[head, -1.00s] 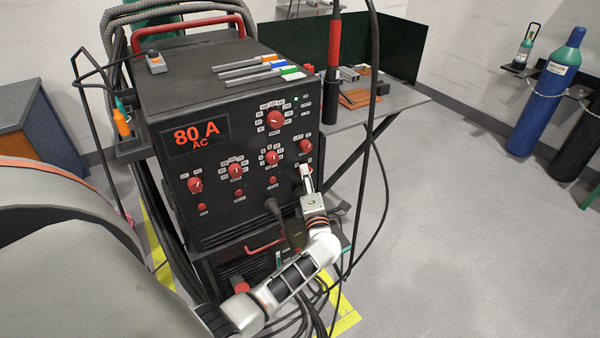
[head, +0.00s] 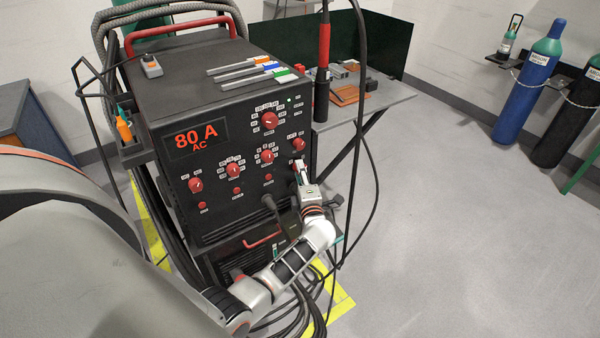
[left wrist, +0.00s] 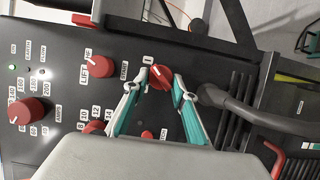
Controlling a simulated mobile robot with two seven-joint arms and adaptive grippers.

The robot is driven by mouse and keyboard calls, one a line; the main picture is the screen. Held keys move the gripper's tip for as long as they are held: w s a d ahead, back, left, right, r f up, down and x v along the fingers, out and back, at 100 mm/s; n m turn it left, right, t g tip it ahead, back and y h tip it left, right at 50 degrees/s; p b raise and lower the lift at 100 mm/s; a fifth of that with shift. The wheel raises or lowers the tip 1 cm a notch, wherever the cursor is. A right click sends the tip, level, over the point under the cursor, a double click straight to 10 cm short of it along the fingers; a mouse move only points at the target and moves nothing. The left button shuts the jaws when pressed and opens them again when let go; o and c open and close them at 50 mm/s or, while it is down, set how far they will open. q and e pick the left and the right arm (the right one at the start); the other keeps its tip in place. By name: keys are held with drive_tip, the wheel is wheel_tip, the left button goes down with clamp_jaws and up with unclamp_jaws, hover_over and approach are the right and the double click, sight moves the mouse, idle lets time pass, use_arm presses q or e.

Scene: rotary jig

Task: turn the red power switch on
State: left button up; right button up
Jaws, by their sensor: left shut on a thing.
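My left gripper (left wrist: 162,88) is shut on this knob, with one fingertip on each side. In the head view my left gripper (head: 300,168) reaches the panel from below, just under another red knob (head: 298,144). There its fingers largely hide the switch. I cannot tell the switch's exact setting. My right gripper is not in view.
The welder (head: 222,180) carries several other red knobs and a lit "80 A AC" display (head: 197,136). A thick black cable plug (left wrist: 215,97) sits close to the left gripper. A torch cable (head: 372,150) hangs at the right. Open floor lies right of the welder.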

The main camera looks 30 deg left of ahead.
use_arm(q)
drive_tip(key=o, duration=1.1)
drive_tip(key=v, duration=1.2)
drive_tip(key=shift+r, duration=0.1)
